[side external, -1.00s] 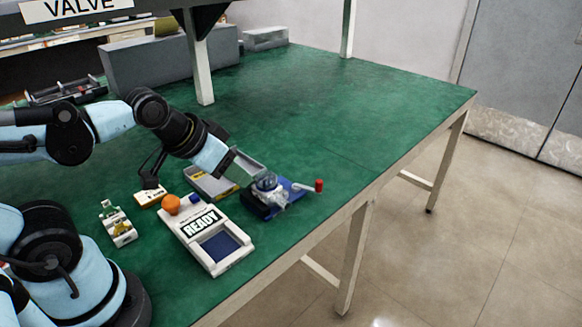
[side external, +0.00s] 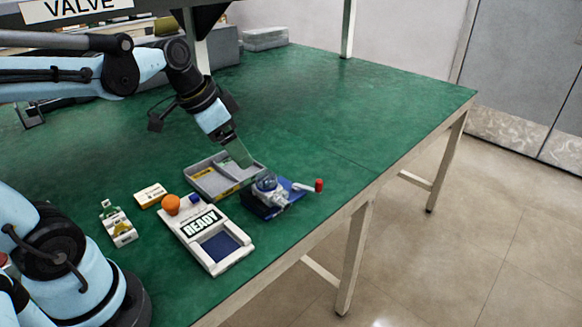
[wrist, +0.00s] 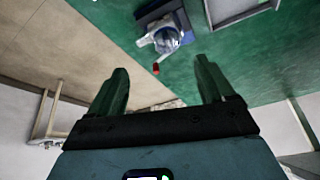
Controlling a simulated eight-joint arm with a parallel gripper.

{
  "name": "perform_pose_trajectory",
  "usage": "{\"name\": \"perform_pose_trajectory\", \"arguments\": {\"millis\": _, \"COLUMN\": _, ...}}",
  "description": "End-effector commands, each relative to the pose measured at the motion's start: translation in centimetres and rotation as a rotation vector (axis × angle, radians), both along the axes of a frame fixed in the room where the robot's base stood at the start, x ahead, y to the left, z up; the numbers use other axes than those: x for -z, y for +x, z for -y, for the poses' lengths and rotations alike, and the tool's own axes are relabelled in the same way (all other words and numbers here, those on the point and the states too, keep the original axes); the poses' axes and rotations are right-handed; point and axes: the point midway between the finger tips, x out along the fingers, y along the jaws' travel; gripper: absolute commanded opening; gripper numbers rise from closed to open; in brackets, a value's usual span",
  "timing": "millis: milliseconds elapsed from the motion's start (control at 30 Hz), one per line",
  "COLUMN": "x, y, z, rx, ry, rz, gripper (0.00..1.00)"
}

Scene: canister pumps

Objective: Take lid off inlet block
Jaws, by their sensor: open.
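A canister pump stands on a dark blue base (side external: 262,208), with a clear bluish dome (side external: 266,182) on its whitish body and a red-knobbed crank (side external: 318,185) to its right. I cannot tell which part is the inlet block or its lid. The dome also shows in the wrist view (wrist: 166,40), at the top centre beyond the fingers. My gripper (side external: 240,158) is open above the far side of the grey tray, behind and up-left of the pump, touching nothing visible. In the wrist view my gripper's two fingers (wrist: 162,80) are wide apart with nothing between them.
The grey tray (side external: 202,187) with yellow labels lies beside the pump. A white READY unit (side external: 228,262) with an orange knob (side external: 171,205), a small white fixture (side external: 118,230) and a labelled block (side external: 150,194) stand to the left. The green table (side external: 350,110) is clear at the back right.

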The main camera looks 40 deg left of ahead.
Motion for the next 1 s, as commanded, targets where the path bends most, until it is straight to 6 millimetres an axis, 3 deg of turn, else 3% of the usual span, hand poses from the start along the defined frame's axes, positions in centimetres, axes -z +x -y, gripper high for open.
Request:
{"name": "perform_pose_trajectory", "arguments": {"millis": 133, "x": -0.6, "y": 1.5, "z": -1.8, "rx": 0.125, "ry": -0.011, "rz": -0.037, "gripper": 0.82}}
{"name": "perform_pose_trajectory", "arguments": {"millis": 367, "x": -0.4, "y": 2.3, "z": -2.5, "rx": 0.211, "ry": -0.020, "rz": -0.046, "gripper": 0.82}}
{"name": "perform_pose_trajectory", "arguments": {"millis": 800, "x": 4.8, "y": 4.2, "z": -1.3, "rx": 0.212, "ry": -0.019, "rz": -0.046, "gripper": 0.82}}
{"name": "perform_pose_trajectory", "arguments": {"millis": 1000, "x": 5.6, "y": 4.5, "z": -1.1, "rx": 0.211, "ry": -0.019, "rz": -0.046, "gripper": 0.82}}
